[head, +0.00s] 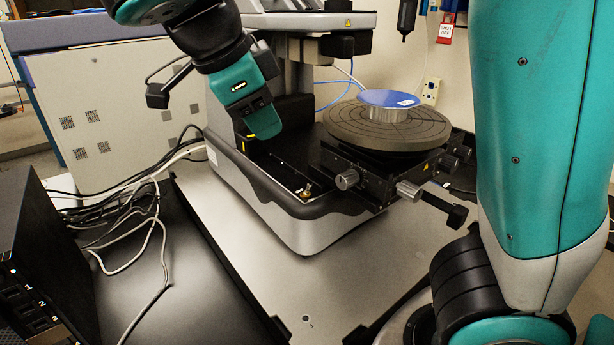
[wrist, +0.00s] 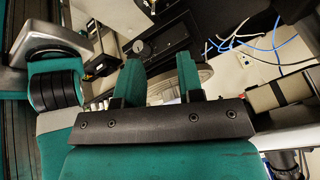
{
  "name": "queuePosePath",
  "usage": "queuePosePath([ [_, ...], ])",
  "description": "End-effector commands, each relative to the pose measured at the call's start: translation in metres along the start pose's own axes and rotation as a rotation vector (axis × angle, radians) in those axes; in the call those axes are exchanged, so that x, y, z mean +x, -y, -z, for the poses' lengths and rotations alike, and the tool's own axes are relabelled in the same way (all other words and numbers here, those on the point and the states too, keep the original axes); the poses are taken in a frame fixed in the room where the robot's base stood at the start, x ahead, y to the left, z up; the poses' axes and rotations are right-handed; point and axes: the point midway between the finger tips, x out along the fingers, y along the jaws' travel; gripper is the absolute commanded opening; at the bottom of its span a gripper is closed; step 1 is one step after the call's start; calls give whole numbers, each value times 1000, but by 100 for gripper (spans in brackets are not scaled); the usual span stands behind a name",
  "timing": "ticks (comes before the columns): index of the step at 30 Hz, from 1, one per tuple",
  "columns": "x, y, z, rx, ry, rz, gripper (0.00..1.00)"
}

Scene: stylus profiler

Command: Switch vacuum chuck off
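The round dark grey chuck (head: 345,128) sits on the profiler's stage, with a blue disc (head: 390,98) on a short silver cylinder on top. A small brass-coloured toggle-like part (head: 306,190) stands on the profiler's front base, left of the stage knobs; I cannot tell its position. My gripper (head: 262,122) hangs above the left side of the base, left of the chuck and above the toggle-like part, touching neither. In the wrist view its two teal fingers (wrist: 159,74) are apart with nothing held between them. Part of the chuck (wrist: 206,74) shows behind them.
Stage knobs (head: 347,179) and a black-ended handle (head: 445,208) stick out at the front of the stage. The profiler's column and head (head: 305,20) stand behind. Grey cables (head: 150,195) and a black numbered box (head: 35,250) lie at left. The front metal tabletop (head: 320,285) is clear.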

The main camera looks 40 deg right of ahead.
Motion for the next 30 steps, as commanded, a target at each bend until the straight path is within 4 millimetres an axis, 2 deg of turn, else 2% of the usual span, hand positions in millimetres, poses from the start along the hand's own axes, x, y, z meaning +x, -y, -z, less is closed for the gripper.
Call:
queuePosePath([
  [4,-14,-6,0,234,-30,-16,35],
  [7,-14,-8,-1,302,-38,-21,35],
  [10,-7,-10,-1,318,-40,-22,35],
  [26,76,-13,0,315,-40,-22,35],
  [30,105,-13,3,312,-42,-22,35],
])
